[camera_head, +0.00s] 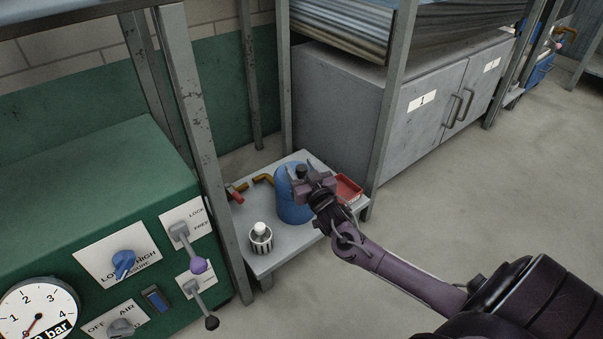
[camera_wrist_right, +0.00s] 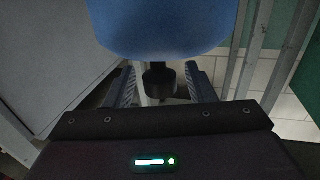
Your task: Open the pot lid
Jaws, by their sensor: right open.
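The blue pot (camera_head: 292,207) stands on a low grey shelf table between metal posts. A dark knob (camera_head: 301,171) shows at its top; I cannot make out a seam between lid and body. My right gripper (camera_head: 306,183) reaches in from the lower right and is at the pot's top, hiding part of it. In the right wrist view the blue pot (camera_wrist_right: 160,28) fills the top, and the black knob (camera_wrist_right: 159,82) shows between the two spread fingers of my right gripper (camera_wrist_right: 160,72). I cannot tell whether either finger touches it. My left gripper is not in view.
On the low table (camera_head: 277,258) are a black-and-white striped cup holding a bottle (camera_head: 260,238), a red tray (camera_head: 347,188) and orange-handled items (camera_head: 263,179). Metal posts (camera_head: 196,130) flank it. A green control panel (camera_head: 90,215) is left, a grey cabinet (camera_head: 335,110) behind. Floor at right is clear.

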